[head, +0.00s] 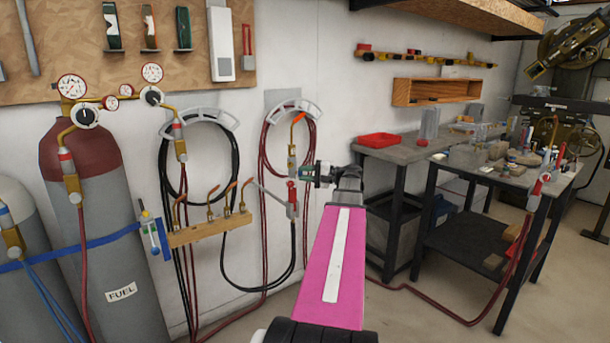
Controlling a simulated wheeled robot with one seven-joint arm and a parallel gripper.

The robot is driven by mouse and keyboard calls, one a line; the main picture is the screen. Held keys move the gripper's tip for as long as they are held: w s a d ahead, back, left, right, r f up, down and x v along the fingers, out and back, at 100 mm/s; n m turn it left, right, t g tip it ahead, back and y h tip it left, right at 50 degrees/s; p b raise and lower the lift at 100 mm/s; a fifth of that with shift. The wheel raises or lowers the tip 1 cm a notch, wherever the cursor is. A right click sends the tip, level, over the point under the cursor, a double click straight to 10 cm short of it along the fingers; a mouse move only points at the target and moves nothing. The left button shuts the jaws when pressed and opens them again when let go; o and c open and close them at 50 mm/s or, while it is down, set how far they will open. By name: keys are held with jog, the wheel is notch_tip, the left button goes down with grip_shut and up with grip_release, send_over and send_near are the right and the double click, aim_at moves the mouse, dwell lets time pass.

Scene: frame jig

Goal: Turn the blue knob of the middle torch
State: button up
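A torch (291,203) with a red and grey body and a thin tube pointing up-left hangs at the wall, below the right hose hanger. Another torch-like tool with red parts (541,184) is at the front edge of the right table. I cannot tell which is the middle torch, and no blue knob is clear on the wall torch. My gripper (306,173) points left, just above and right of the wall torch in the picture. Its fingers are too small to judge; nothing visible is in them.
A wooden rack (209,233) holds several copper tips left of the wall torch. Coiled hoses (270,150) hang behind. A fuel cylinder (110,250) stands left. Tables (405,155) with clutter stand right. A red hose (440,314) crosses the floor.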

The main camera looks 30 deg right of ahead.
jog(key=o, duration=0.4)
jog(key=shift+o, duration=0.2)
jog(key=shift+d, duration=0.1)
jog(key=v, duration=1)
jog(key=shift+s+d, duration=0.2)
jog(key=shift+s, duration=0.05)
jog(key=shift+s+a, duration=0.1)
